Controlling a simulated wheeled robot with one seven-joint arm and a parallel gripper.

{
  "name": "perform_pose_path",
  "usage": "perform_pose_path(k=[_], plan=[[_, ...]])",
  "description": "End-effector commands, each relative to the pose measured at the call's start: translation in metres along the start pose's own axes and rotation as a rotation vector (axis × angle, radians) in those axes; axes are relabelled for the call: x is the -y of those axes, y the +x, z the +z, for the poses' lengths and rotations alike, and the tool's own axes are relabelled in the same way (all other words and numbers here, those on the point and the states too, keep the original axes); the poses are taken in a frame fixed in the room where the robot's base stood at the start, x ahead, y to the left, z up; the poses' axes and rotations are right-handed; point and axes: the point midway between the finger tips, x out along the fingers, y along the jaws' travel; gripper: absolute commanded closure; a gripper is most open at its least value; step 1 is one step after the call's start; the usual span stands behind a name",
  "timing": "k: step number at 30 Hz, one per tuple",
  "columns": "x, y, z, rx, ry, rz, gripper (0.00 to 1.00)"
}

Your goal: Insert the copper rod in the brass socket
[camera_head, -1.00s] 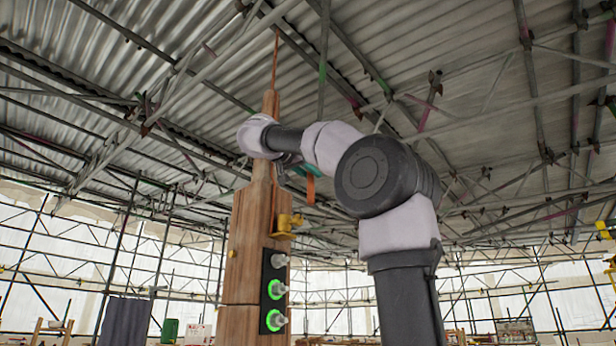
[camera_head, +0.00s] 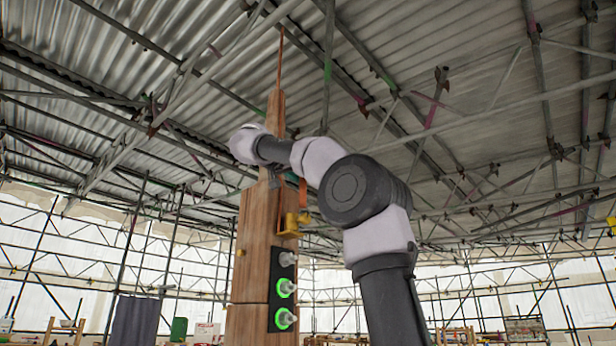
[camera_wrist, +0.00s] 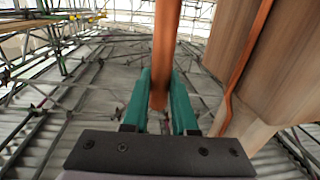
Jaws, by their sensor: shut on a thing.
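The copper rod (camera_head: 303,192) hangs below the end of my arm in the head view, roughly upright. In the wrist view the rod (camera_wrist: 165,50) lies between the teal fingers of my gripper (camera_wrist: 160,90), which is shut on it. The brass socket (camera_head: 291,226) is a yellow bracket on the right face of the wooden spire. The rod's lower end is close above the socket in the head view; I cannot tell whether it touches or enters it. My gripper (camera_head: 291,177) is partly hidden by my arm. The socket does not show clearly in the wrist view.
The wooden spire (camera_head: 252,265) stands close beside my gripper, with a thin copper strip (camera_wrist: 240,70) along it. A black panel (camera_head: 283,290) below the socket has two green-lit rings and an unlit top one. Scaffolding (camera_head: 470,235) and a metal roof surround the place.

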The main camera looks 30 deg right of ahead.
Motion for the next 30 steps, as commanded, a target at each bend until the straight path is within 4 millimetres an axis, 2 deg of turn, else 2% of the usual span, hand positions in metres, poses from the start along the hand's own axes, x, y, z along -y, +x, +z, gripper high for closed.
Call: perform_pose_path(k=[17,30], plan=[[0.045,0.006,0.0,0.0,0.001,0.0,1.0],[0.042,0.006,0.034,-0.002,-0.001,0.002,1.0]])
